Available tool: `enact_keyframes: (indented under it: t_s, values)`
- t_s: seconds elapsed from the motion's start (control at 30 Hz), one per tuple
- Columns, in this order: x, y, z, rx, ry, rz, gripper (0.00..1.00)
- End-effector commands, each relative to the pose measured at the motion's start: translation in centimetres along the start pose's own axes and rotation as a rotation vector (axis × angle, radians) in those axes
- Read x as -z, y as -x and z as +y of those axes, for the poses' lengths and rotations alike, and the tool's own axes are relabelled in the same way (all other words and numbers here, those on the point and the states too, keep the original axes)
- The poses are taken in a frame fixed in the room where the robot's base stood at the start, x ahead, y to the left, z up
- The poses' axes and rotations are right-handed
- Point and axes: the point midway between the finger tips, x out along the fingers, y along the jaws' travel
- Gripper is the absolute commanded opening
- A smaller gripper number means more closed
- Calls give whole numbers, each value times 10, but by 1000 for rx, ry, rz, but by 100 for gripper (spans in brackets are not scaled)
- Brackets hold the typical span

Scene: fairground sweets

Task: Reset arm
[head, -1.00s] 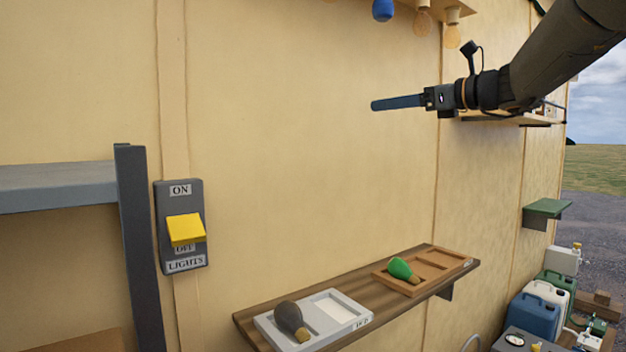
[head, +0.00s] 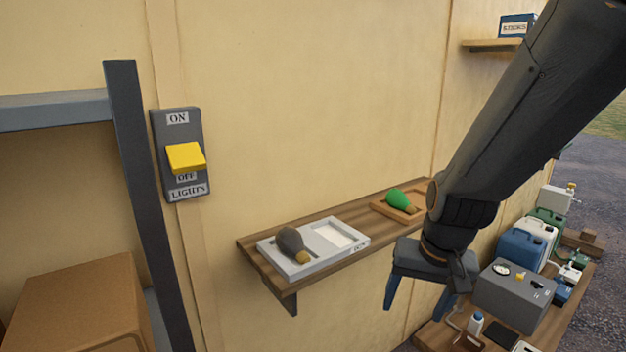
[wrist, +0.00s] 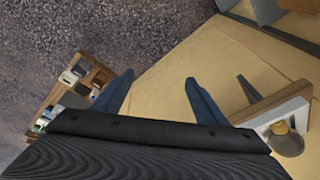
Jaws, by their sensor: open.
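My gripper (head: 415,298) hangs at the right in the head view, pointing down in front of the wall. Its two blue fingers are apart with nothing between them. In the wrist view my gripper (wrist: 152,95) also shows its fingers spread and empty. My arm comes down from the upper right of the head view and hides part of the wall shelf's right end.
A wooden shelf (head: 262,262) holds a white tray (head: 352,243) with a dark bulb (head: 291,241) and a brown tray (head: 384,209) with a green bulb (head: 398,199). A light switch (head: 186,157) is on the wall. A grey box (head: 512,292) and canisters (head: 522,249) stand at lower right.

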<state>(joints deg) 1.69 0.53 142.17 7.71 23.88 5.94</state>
Motion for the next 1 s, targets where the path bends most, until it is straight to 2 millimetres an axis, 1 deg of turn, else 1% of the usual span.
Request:
enact_keyframes:
  t_s: [0.03, 0.13, 0.17, 0.27, 0.47, 0.6, 0.7, 0.83, 1.0]
  values:
    - [-14, -5, 4, -19, 92, -3, 67]
    - [-36, -14, 11, -52, 284, -6, 67]
    - [-34, -21, 12, -51, 273, -11, 67]
    - [-39, -35, 14, -53, 261, -39, 67]
    - [-53, -64, 18, -60, 253, -103, 67]
    - [-65, -88, 22, -66, 248, -158, 67]
    - [-73, -102, 24, -70, 245, -193, 67]
    - [-79, -109, 26, -73, 243, -221, 67]
    - [-81, -109, 26, -74, 242, -230, 67]
